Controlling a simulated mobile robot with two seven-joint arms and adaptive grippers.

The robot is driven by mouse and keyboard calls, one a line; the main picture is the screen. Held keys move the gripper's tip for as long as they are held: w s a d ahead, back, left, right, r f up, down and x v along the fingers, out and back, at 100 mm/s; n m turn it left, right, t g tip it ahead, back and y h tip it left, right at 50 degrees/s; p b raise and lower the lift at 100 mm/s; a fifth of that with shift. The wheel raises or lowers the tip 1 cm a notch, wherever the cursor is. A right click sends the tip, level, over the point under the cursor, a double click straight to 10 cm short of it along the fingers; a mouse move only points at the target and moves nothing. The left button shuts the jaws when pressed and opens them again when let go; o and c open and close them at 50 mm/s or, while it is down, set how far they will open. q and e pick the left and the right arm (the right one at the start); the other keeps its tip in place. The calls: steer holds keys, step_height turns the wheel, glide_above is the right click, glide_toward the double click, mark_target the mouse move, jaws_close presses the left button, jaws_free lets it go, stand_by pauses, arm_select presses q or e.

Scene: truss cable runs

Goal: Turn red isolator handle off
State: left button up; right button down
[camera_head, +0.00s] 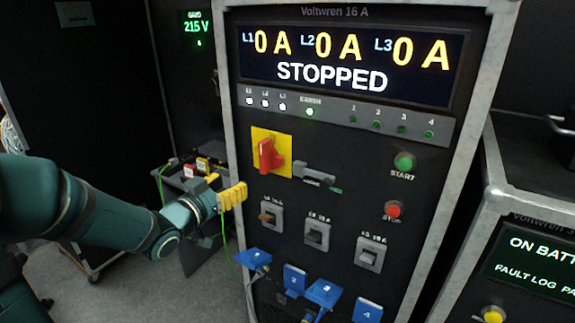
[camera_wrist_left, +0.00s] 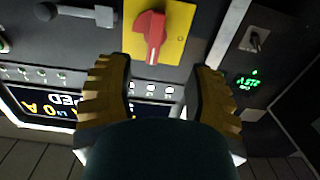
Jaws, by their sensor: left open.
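The red isolator handle (camera_head: 266,155) sits on a yellow square plate (camera_head: 285,147) at the upper left of the black rack panel. Its long part stands about upright in the head view. It also shows at the top of the left wrist view (camera_wrist_left: 151,34) on its yellow plate (camera_wrist_left: 178,48), beyond the fingertips. My left gripper (camera_head: 232,196) is in front of the panel, below and left of the handle, with yellow fingers. In the left wrist view its fingers (camera_wrist_left: 160,75) are spread and empty, apart from the handle. My right gripper is in neither view.
A display (camera_head: 350,60) above reads STOPPED and 0 A on three lines. A grey latch (camera_head: 312,176) is right of the handle. Green START (camera_head: 404,162) and red STOP (camera_head: 393,210) buttons, breakers (camera_head: 317,233) and blue sockets (camera_head: 323,293) share the panel. A cart (camera_head: 190,185) stands left.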

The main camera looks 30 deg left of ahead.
mark_target(262, 160)
arm_select(q)
steer(key=w, duration=0.4)
steer(key=w+d, duration=0.1)
steer(key=w, duration=0.4)
steer(key=w+r+b, duration=0.1)
steer(key=w, duration=0.3)
steer(key=shift+w+d+r, duration=0.1)
steer(key=shift+w+d, duration=0.05)
steer(key=shift+d, duration=0.15)
jaws_close()
